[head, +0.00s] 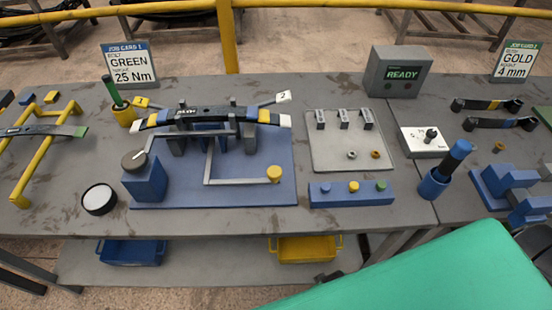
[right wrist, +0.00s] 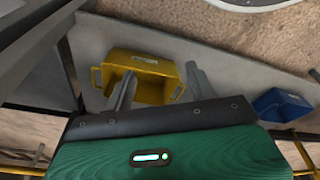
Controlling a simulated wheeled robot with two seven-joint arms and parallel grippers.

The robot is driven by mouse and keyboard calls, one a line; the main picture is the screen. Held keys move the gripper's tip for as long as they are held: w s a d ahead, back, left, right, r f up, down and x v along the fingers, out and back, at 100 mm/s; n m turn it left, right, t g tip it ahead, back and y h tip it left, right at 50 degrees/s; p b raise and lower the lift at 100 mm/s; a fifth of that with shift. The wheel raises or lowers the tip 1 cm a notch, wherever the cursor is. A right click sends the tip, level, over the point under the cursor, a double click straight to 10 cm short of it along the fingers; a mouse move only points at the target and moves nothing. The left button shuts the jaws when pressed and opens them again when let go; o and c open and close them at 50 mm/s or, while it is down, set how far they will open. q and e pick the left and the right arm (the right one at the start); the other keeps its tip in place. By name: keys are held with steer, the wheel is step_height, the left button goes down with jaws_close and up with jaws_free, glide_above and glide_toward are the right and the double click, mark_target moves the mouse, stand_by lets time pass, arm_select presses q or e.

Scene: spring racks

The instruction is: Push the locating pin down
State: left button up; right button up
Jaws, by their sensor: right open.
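No part clearly shows as the locating pin, and I cannot tell which it is. In the head view a blue fixture plate (head: 255,185) carries a dark leaf spring pack (head: 205,114) with blue, yellow and white bands. My right gripper (right wrist: 160,75) shows only in the right wrist view, open and empty, pointing toward a yellow bin (right wrist: 145,70). My left gripper is not in view.
A button box (head: 351,193) and a parts tray (head: 346,155) lie right of the fixture. A green-handled tool (head: 112,91) and a blue-handled tool (head: 455,156) stand in holders. The grey READY box (head: 397,71) is behind. My green arm covers the lower right.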

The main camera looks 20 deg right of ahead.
step_height(320, 180, up, 35)
steer(key=w+t+p, duration=0.2)
steer(key=p, duration=0.4)
steer(key=w+a+r+n+t, duration=0.2)
steer(key=w+r+n+t, duration=0.9)
steer(key=w+r, duration=1)
steer(key=w+a+r+n+g+y, duration=0.1)
steer(key=a+r+n+y, duration=0.55)
steer(key=n+y, duration=0.35)
steer(key=w+a+r+n+y, duration=0.1)
steer(key=a+r+n+y, duration=0.55)
steer(key=n+y, duration=0.4)
steer(key=n+g+h, duration=1.7)
steer(key=n, duration=0.9)
glide_toward(275, 171)
steer(key=p+x, duration=0.5)
steer(key=x, duration=0.2)
steer(key=shift+s+a+f, duration=0.1)
steer(key=shift+s+f, duration=0.05)
steer(key=shift+f, duration=0.05)
steer(key=shift+s+a+f, duration=0.1)
steer(key=shift+a+f, duration=0.05)
steer(key=shift+f, duration=0.4)
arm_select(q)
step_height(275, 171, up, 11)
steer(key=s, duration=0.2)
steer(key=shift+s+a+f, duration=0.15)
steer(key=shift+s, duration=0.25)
